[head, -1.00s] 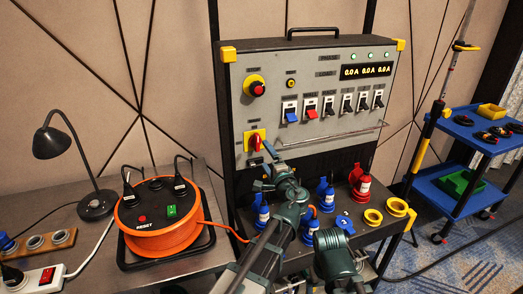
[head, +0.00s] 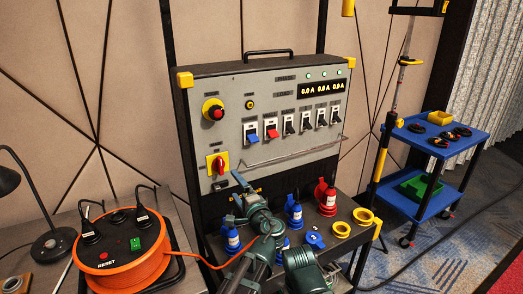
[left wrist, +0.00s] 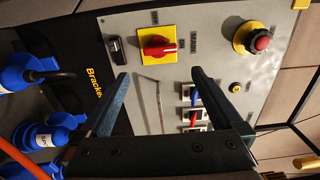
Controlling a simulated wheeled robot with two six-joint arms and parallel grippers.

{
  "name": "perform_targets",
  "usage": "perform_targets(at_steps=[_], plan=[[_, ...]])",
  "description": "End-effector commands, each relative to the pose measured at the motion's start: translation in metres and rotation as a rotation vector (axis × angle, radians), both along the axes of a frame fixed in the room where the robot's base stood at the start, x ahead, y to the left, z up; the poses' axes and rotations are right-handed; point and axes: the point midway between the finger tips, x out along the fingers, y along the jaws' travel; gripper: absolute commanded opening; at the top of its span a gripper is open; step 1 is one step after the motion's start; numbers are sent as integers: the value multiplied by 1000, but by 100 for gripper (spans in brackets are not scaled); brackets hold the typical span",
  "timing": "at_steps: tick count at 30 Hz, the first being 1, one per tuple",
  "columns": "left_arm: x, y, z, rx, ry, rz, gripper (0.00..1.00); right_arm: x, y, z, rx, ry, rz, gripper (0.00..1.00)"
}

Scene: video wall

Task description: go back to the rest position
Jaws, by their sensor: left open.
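My left gripper (head: 240,182) is in front of the lower left of the grey control panel (head: 228,95). In the left wrist view its two fingers (left wrist: 160,76) are wide apart, with nothing between them. The yellow-and-red rotary switch (left wrist: 157,45) is past the fingertips there, apart from them; in the head view the switch (head: 217,164) is just up and left of the gripper. A dark green part of my own arms is at the bottom middle of the head view. I cannot make out my right gripper.
Blue plugs (head: 233,238) and a red plug (head: 327,197) stand on the ledge below the panel, close to my left arm. An orange cable reel (head: 120,262) is at left, beside a black lamp (head: 50,243). A blue cart (head: 432,147) stands right. Carpet (head: 440,245) shows below it.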

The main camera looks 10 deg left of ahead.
Motion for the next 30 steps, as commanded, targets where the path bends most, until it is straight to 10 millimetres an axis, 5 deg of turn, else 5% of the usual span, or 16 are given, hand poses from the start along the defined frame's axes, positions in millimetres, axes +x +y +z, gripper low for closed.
perform_targets(at_steps=[18,30], plan=[[91,60,1,1,-1,3,100,0,0,0,0,0,0,90],[107,72,1,1,-1,1,100,0,0,0,0,0,0,90]])
